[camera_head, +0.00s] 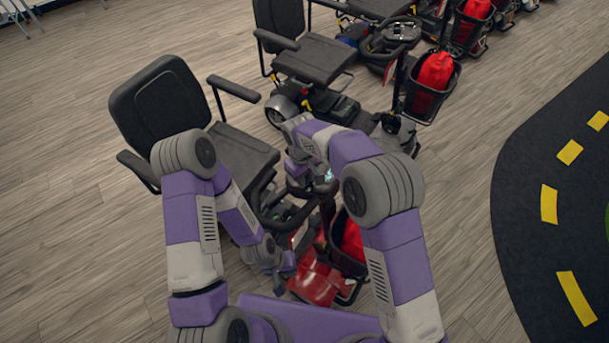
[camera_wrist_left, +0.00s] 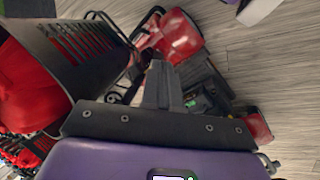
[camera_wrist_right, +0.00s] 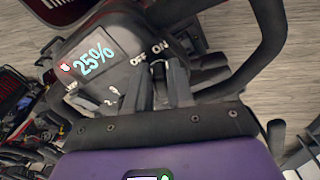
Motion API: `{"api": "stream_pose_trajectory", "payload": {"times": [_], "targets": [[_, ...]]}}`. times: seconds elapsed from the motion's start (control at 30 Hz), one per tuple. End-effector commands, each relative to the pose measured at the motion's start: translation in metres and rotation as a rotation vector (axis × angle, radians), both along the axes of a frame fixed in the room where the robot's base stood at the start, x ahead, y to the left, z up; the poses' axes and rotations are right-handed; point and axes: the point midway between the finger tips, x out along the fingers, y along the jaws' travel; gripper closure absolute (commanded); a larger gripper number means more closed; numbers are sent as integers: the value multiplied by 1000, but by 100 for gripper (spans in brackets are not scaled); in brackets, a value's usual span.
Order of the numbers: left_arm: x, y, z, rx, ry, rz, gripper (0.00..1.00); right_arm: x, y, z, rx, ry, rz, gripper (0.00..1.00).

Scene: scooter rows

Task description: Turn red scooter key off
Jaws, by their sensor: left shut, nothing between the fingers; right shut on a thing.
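The red scooter (camera_head: 318,284) stands close in front of me, with its black seat to the left and handlebars partly hidden by my right arm. Its dark console (camera_wrist_right: 100,60) fills the upper left of the right wrist view, with a lit 25% display and white OFF and ON labels. My right gripper (camera_wrist_right: 165,85) is shut beside these labels, on what appears to be the key; the key itself is hidden between the fingers. My left gripper (camera_head: 284,262) is shut and empty, low beside the scooter. In the left wrist view its fingers (camera_wrist_left: 162,85) point toward the red bodywork (camera_wrist_left: 178,38).
A black basket (camera_wrist_left: 75,45) with a red bag is close to my left gripper. Black handlebar loops (camera_wrist_right: 268,45) curve around my right gripper. More scooters (camera_head: 325,60) stand in a row behind. Grey wooden floor (camera_head: 70,220) is free at the left.

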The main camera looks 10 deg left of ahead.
Motion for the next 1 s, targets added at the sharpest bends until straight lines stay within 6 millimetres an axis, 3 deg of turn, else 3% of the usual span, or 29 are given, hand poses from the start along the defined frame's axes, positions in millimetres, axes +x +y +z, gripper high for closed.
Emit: {"api": "stream_pose_trajectory", "payload": {"times": [0.6,1.0], "targets": [[0,0,28,0,0,0,100,6,-3,2,33,83,556,100],[0,0,36,0,0,0,100,9,-3,1,47,119,812,100]]}}
